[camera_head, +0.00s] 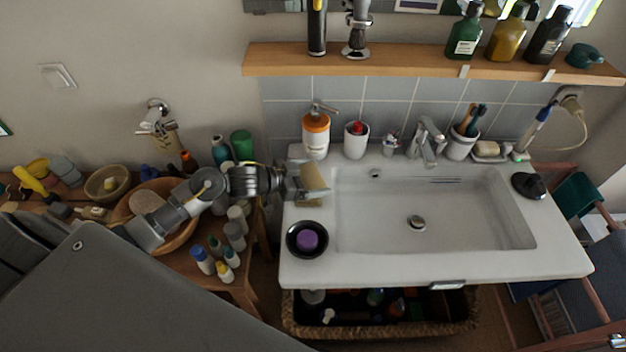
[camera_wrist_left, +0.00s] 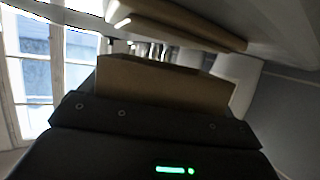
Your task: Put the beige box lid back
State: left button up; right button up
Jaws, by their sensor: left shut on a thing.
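My left gripper (camera_head: 300,186) is over the left end of the white sink. It is shut on a flat beige piece (camera_head: 313,178), which looks like the box lid and stands tilted above the sink's left deck. In the left wrist view the same piece (camera_wrist_left: 165,85) shows as a broad tan panel rising from between the dark jaws. I cannot tell in the head view whether it touches the sink. No open beige box can be clearly made out. My right gripper is not in view.
The white sink (camera_head: 430,262) has an empty basin. A dark bowl with a purple item (camera_head: 307,239) is in front of the gripper. An orange-and-white pump bottle (camera_head: 316,137) and a white cup (camera_head: 356,146) stand behind it. A wicker hamper (camera_head: 390,331) with bottles sits below.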

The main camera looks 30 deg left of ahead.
pick_arm(q)
jog(key=shift+f, duration=0.85)
jog(key=shift+f, duration=0.2)
jog(key=o, duration=0.8)
jog(key=shift+o, duration=0.2)
jog(key=shift+r, duration=0.15)
jog(key=b+v, duration=0.1)
jog(key=v, duration=1.1)
